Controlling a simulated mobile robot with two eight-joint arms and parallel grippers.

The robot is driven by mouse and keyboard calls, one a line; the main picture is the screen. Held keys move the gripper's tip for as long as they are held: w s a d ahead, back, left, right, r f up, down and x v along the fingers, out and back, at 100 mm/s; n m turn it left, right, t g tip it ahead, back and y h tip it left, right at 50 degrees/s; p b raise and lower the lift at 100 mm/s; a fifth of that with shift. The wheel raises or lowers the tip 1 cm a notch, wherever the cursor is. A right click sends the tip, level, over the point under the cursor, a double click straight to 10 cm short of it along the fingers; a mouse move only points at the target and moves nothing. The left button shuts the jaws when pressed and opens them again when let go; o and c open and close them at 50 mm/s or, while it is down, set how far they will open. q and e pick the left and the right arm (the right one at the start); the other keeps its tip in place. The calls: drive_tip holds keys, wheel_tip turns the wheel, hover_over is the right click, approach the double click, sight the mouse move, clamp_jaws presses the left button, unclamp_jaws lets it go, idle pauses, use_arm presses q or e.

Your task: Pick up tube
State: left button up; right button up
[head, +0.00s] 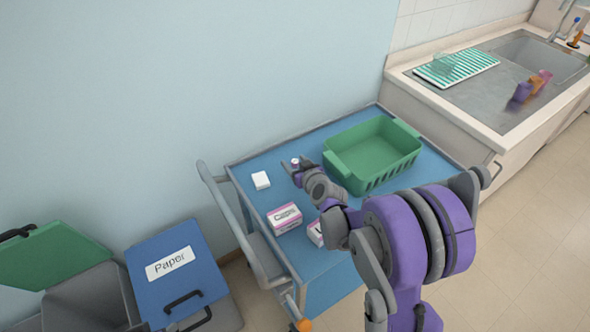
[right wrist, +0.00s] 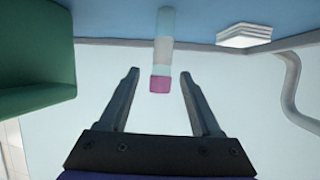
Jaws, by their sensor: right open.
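A clear tube with a pink cap (right wrist: 160,84) stands on the blue cart top, shown upside down in the right wrist view. Its cap lies between the two fingertips in that view, with a gap on each side. In the head view the tube (head: 295,162) is a small pale shape at the gripper's tip, partly hidden. My right gripper (right wrist: 160,74) is open and empty around or just short of the tube; the exact depth is hard to tell. It also shows in the head view (head: 296,168), low over the cart. My left gripper is not in view.
A green basket (head: 340,166) stands right of the gripper on the blue cart (head: 246,170). A white block (head: 261,180) lies to the left. A pink-and-white box (head: 285,218) and another box (head: 315,234) sit nearer. A sink counter (head: 432,90) is at upper right.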

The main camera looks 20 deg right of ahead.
clamp_jaws()
drive_tip(key=shift+r, duration=0.1)
idle(0.3)
